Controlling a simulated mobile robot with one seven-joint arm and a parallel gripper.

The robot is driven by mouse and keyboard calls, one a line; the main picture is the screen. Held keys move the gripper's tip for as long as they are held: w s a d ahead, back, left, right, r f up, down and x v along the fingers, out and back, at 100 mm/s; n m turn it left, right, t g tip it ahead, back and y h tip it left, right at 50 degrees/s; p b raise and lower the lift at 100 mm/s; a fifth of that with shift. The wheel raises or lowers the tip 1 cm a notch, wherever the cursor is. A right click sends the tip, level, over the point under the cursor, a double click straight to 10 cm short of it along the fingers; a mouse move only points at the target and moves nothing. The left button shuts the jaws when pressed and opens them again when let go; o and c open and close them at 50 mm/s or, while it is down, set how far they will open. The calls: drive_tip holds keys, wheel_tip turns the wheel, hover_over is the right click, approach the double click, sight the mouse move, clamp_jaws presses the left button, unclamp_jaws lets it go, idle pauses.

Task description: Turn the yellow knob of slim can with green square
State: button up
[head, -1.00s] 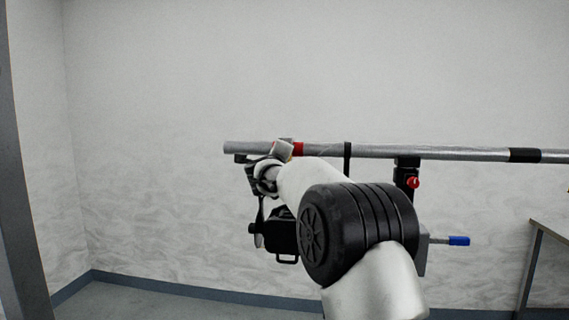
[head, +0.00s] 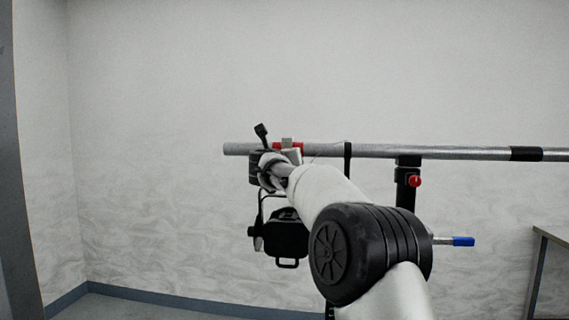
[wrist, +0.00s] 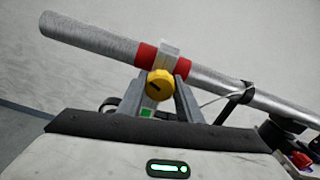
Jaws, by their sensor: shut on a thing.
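The yellow knob (wrist: 159,84) shows in the wrist view on a grey clamp (wrist: 169,50) around the metal pipe. A small green square (wrist: 147,113) shows just below the knob. My gripper (wrist: 160,92) has its two grey fingers on either side of the knob and is shut on it. In the head view my gripper (head: 268,168) is at the left part of the pipe, and my arm hides the knob. A black can (head: 286,234) hangs below the pipe there; its lower body is hidden in the wrist view.
The metal pipe (head: 450,153) runs level across the head view, with red tape (wrist: 147,56) by the clamp. A black stand with a red knob (head: 415,181) holds it to the right. A blue-tipped handle (head: 463,241) sticks out below. A table (head: 549,233) stands at the far right.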

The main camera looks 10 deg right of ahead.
drive_tip(key=m+b, duration=0.2)
drive_tip(key=m, duration=0.3)
drive_tip(key=shift+f+b, duration=0.1)
drive_tip(key=shift+b, duration=0.2)
drive_tip(key=m, duration=0.5)
idle(0.4)
drive_tip(key=o, duration=1)
drive_tip(key=shift+o, duration=0.2)
drive_tip(key=shift+s+a+r, duration=0.2)
drive_tip(key=shift+s, duration=0.25)
drive_tip(key=v, duration=1.6)
drive_tip(key=shift+s, duration=0.3)
